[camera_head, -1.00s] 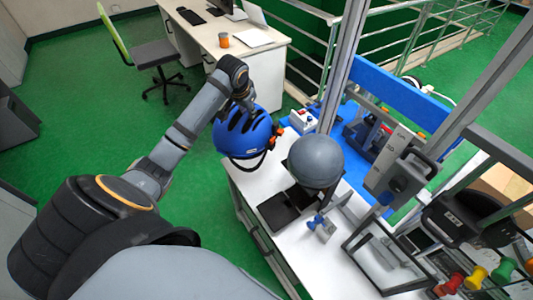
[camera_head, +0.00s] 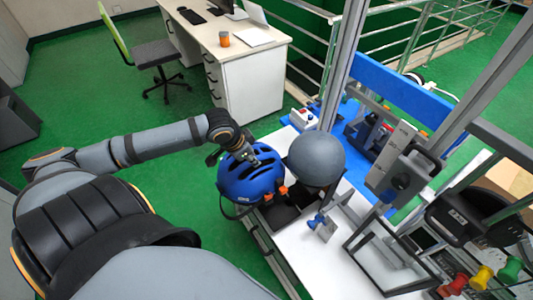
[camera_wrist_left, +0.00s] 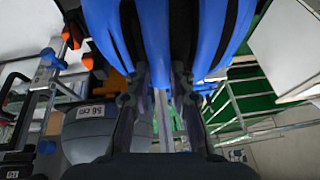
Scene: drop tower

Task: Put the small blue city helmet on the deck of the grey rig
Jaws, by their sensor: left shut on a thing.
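The blue city helmet (camera_head: 250,186) hangs from my left gripper (camera_head: 243,153), which is shut on it. The helmet is in front of the white bench's left edge and left of the grey ball-shaped headform (camera_head: 316,158). In the left wrist view the helmet's blue ribs (camera_wrist_left: 155,30) fill the top middle, with the fingers (camera_wrist_left: 165,95) against it. A rig with tall grey posts (camera_head: 345,65) and a blue crossbeam stands to the right, over a blue base (camera_head: 355,150). I cannot tell which surface is its deck. My right gripper is not in view.
The white bench (camera_head: 300,240) carries a black tray (camera_head: 280,213), a small blue clamp (camera_head: 320,224) and a wire frame. Red, yellow and green knobs are at lower right. A white desk (camera_head: 245,75) and a chair (camera_head: 155,55) stand behind. Green floor is clear at left.

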